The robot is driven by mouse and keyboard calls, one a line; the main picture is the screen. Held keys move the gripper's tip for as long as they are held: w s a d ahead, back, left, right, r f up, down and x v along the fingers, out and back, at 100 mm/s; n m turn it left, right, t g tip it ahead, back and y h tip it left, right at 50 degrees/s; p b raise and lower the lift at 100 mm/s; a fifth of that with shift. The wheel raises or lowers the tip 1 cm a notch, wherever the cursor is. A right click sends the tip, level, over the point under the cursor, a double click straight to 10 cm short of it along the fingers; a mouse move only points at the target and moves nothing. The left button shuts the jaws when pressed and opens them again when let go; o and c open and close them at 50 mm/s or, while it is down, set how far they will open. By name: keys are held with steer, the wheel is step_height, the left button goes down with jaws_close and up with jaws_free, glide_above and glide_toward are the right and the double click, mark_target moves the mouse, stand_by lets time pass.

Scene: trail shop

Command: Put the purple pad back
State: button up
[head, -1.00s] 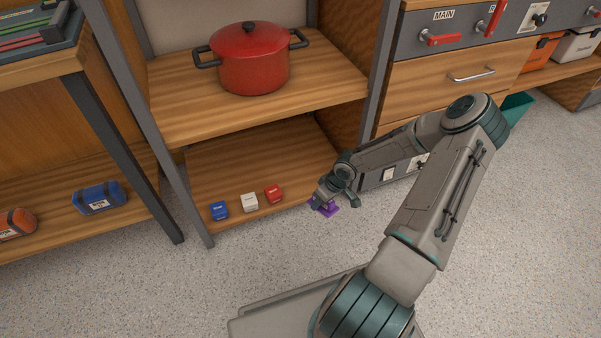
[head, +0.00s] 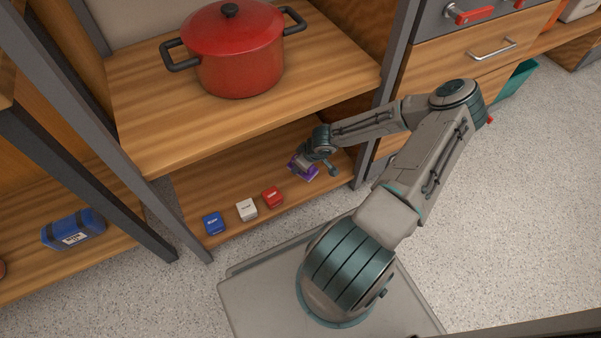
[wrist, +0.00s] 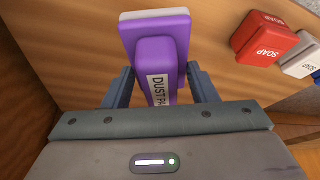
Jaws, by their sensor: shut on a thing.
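The purple pad (head: 302,168) is held in my gripper (head: 308,164) over the right part of the lower shelf (head: 235,170). In the wrist view the purple pad (wrist: 157,55) has a pale face and a label beginning "DUST", and my gripper's two fingers (wrist: 160,88) close on its sides. The shelf wood lies behind it. I cannot tell whether the pad touches the shelf.
A red soap box (head: 272,196), a white one (head: 247,209) and a blue one (head: 213,223) stand in a row left of the pad. A red pot (head: 235,55) stands on the shelf above. A grey post (head: 375,125) is close on the right.

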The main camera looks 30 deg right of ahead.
step_height(320, 180, down, 6)
steer(key=shift+a+r+b, duration=0.1)
steer(key=shift+r+b, duration=0.05)
steer(key=shift+b, duration=0.95)
steer(key=shift+c, duration=0.3)
steer(key=o, duration=1)
steer(key=shift+r, duration=0.1)
steer(key=p+v, duration=0.5)
steer(key=v, duration=0.7)
